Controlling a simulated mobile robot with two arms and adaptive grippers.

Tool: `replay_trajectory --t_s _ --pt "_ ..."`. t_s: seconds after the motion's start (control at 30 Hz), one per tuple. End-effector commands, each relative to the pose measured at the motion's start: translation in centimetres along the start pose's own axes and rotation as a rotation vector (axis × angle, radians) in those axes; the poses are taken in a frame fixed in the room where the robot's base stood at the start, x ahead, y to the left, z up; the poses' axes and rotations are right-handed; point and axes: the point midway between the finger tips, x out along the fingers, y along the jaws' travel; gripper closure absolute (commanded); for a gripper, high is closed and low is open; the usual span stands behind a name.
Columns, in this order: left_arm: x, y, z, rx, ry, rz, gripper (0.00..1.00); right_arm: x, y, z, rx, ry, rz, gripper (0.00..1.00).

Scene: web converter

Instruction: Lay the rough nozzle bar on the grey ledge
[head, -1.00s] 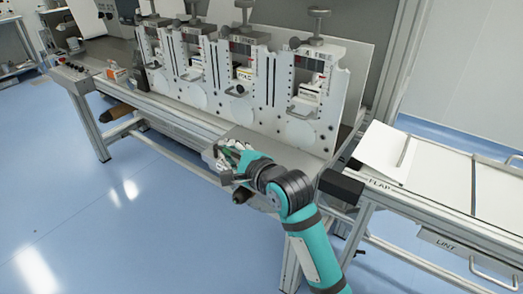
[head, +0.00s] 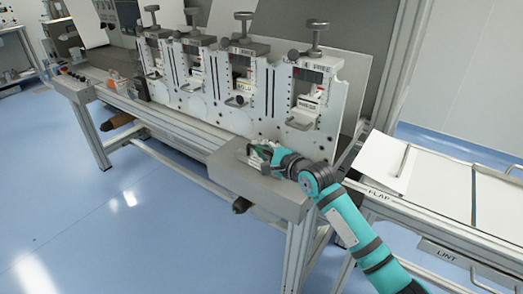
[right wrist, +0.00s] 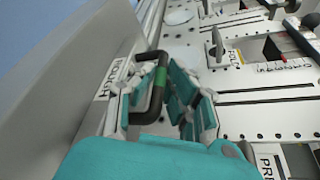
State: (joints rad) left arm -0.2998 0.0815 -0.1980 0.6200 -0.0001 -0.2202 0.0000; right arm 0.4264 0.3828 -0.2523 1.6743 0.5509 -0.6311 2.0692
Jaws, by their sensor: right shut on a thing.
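My right gripper (head: 262,155) is over the top of the grey ledge (head: 262,191) at the front of the machine. In the right wrist view my right gripper (right wrist: 170,95) is shut on a black handle with a green band, which I take as part of the rough nozzle bar (right wrist: 153,100). A white label with dark letters (right wrist: 109,82) shows beside the handle; its word is hard to read. The rest of the bar is mostly hidden by the fingers, and I cannot tell whether it touches the ledge. My left gripper is not in view.
Upright white plates with several clamp stations (head: 310,95) stand just behind the ledge. A side table with a white flap (head: 395,160) is to the right, near my arm. A dark round knob (head: 241,206) sits under the ledge. Blue floor lies open in front.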

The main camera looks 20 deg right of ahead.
Motion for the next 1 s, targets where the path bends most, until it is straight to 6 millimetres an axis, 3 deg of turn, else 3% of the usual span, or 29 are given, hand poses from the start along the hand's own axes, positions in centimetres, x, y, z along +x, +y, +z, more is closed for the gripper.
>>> replay_trajectory --t_s 0.17,0.2,0.37,0.73,1.0 --pt "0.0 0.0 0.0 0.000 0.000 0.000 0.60 0.0 -0.1 0.1 0.000 -0.002 -0.004 1.00" --pt "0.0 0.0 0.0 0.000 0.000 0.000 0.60 0.0 0.1 -0.1 0.001 0.001 0.001 0.86" --pt "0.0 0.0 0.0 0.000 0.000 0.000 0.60 0.0 0.1 0.0 0.000 0.000 0.000 0.65" --pt "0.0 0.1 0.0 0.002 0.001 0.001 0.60 -0.7 0.1 0.0 0.000 -0.001 0.000 0.65" --pt "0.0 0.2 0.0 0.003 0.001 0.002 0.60 -5.8 0.1 0.0 -0.002 0.000 -0.001 0.65"
